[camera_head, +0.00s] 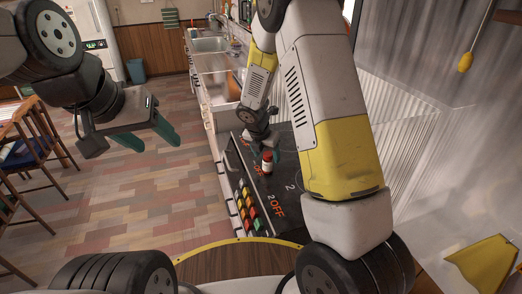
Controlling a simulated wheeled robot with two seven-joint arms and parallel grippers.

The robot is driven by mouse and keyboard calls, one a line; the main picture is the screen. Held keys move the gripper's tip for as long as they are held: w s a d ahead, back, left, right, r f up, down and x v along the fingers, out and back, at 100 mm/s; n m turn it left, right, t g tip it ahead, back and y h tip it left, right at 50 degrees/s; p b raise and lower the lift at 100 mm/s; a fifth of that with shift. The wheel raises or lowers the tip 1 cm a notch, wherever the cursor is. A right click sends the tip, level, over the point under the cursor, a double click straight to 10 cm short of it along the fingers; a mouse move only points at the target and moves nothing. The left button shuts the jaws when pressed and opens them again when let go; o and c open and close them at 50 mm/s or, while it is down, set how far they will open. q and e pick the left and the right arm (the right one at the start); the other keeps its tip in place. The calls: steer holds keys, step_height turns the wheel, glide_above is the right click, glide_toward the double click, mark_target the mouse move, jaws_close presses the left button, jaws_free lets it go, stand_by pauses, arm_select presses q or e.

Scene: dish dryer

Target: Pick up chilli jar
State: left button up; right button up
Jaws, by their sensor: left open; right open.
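The chilli jar (267,165) is small, with a red lid and a pale label. It stands upright on the dark stove top (288,213) in the head view. My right gripper (274,143) is open just behind the jar, pointing down toward the stove. Its dark green fingers partly blend with the black surface, so I cannot tell whether they touch the jar. My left gripper (167,128) is open and empty, held over the floor to the left of the stove.
Several coloured buttons (246,205) line the stove's left front. A counter with a sink (209,45) runs away behind it. Wooden chairs (35,150) stand at the left. A corrugated wall is at the right. The tiled floor (150,195) in the middle is clear.

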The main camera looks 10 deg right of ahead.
mark_target(269, 162)
steer(key=x, duration=0.5)
steer(key=shift+d+f, duration=0.15)
steer(key=shift+f, duration=0.2)
jaws_close()
